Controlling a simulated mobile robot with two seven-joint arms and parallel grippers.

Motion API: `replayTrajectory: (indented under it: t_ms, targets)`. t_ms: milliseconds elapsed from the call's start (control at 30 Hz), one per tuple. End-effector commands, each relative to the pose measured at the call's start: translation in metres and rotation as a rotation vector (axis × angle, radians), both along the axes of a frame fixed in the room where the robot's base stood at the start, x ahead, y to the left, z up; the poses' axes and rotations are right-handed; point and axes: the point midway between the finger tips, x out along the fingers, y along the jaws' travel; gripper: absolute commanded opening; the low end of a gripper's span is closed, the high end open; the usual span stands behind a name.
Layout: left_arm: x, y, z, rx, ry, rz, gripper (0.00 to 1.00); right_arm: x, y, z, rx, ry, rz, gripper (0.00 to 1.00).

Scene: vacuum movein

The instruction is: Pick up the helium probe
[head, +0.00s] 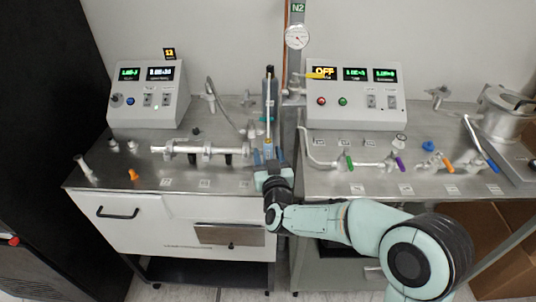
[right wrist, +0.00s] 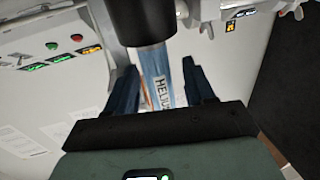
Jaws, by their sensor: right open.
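My right gripper (head: 268,157) is at the front edge of the bench. Its two dark blue fingers are apart, one on each side of the blue body, with gaps visible in the right wrist view (right wrist: 160,72). My left gripper is out of view.
A control box (head: 148,95) stands on the left bench, and another (head: 355,92) on the right bench. A horizontal metal pipe assembly (head: 200,149) lies left of the probe. A vertical post with a gauge (head: 297,37) rises behind. Valves with coloured handles (head: 397,160) line the right bench.

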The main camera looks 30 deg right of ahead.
Motion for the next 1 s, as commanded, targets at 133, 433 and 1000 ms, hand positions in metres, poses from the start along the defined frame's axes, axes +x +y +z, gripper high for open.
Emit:
replayTrajectory:
  t_ms: [133,433,1000]
  targets:
    - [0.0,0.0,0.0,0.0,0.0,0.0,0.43,0.001,0.0,0.0,0.0,0.0,0.0,0.54]
    - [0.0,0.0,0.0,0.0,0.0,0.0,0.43,0.0,0.0,0.0,0.0,-0.001,0.0,0.0]
    - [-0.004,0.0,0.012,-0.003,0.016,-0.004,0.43,0.0,0.0,0.068,0.002,-0.011,0.0,0.0]
